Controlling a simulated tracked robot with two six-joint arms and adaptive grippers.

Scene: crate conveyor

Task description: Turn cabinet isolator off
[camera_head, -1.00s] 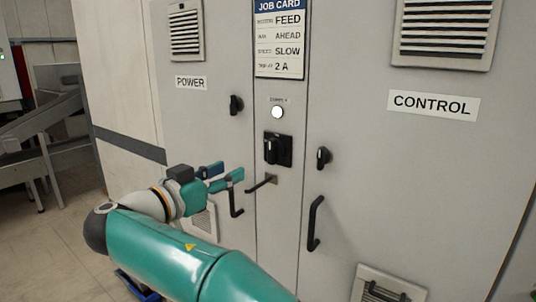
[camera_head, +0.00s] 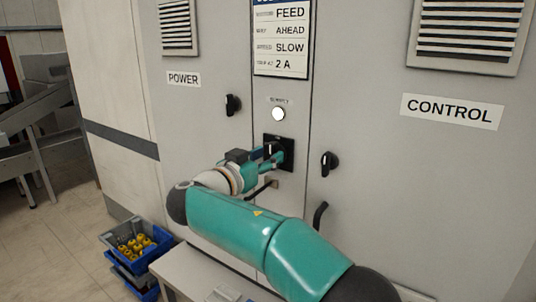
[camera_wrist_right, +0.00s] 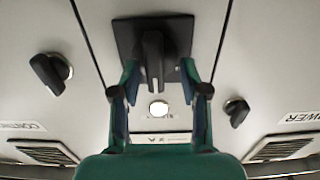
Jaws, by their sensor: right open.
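The cabinet isolator is a black rotary switch (camera_head: 288,156) on a square black plate in the narrow middle panel. It also shows in the wrist view (camera_wrist_right: 153,55), with its handle lying along the picture's vertical. My right gripper (camera_head: 272,158) is at the switch and partly hides it in the head view. In the wrist view the right gripper (camera_wrist_right: 160,70) is open, with one green fingertip on each side of the handle. Gaps seem to remain between fingers and handle; contact cannot be told. My left gripper is not in view.
A white lamp (camera_head: 278,114) sits above the switch, below the job card (camera_head: 281,40). Black door knobs (camera_head: 233,105) (camera_head: 330,163) flank it. A small lever (camera_head: 268,186) and a door handle (camera_head: 320,215) are below. Blue crates (camera_head: 157,250) stand on the floor at left.

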